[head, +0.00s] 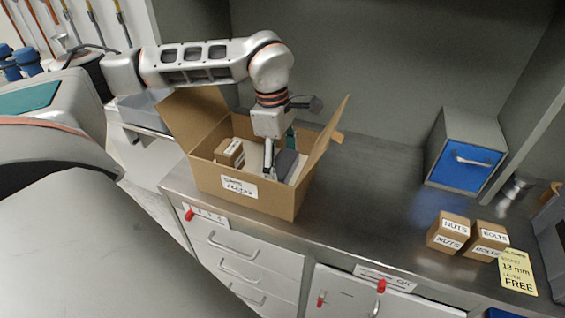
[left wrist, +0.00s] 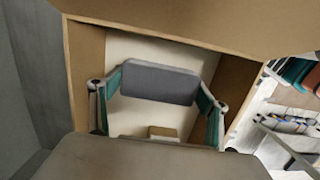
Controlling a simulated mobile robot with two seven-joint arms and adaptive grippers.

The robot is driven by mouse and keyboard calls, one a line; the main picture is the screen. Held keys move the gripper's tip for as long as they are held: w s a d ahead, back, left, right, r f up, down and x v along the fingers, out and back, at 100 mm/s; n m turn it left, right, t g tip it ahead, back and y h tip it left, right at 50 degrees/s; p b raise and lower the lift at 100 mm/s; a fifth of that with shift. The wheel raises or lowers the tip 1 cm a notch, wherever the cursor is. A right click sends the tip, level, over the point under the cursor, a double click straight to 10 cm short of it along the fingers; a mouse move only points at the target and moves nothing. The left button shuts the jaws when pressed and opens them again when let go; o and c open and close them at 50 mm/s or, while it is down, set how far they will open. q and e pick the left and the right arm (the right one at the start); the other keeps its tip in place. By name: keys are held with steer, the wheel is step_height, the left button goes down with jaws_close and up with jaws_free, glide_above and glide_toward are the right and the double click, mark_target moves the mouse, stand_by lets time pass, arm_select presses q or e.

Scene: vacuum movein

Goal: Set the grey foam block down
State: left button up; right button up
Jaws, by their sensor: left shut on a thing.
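The grey foam block (head: 286,164) is inside an open cardboard box (head: 270,198) on the metal bench, in the head view. My left gripper (head: 279,155) reaches down into the box from above and is shut on the block. In the left wrist view the foam block (left wrist: 160,83) sits between the two teal-padded fingers of the gripper (left wrist: 158,88), over the pale box floor. Whether the block touches the floor I cannot tell. My right gripper is not in view.
A small brown carton (head: 229,152) lies in the box's left part. The box flaps stand open. To the right are two cartons marked nuts (head: 448,232) and bolts (head: 485,240), a yellow card (head: 517,270) and a blue-fronted cabinet (head: 466,155). Bare bench (head: 370,190) lies between.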

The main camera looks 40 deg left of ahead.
mark_target(277, 160)
arm_select(q)
steer(key=shift+f, duration=0.15)
steer(key=o, duration=0.8)
step_height(277, 160, up, 12)
steer(key=a+p, duration=0.1)
steer(key=shift+s+a, duration=0.2)
stand_by(0.3)
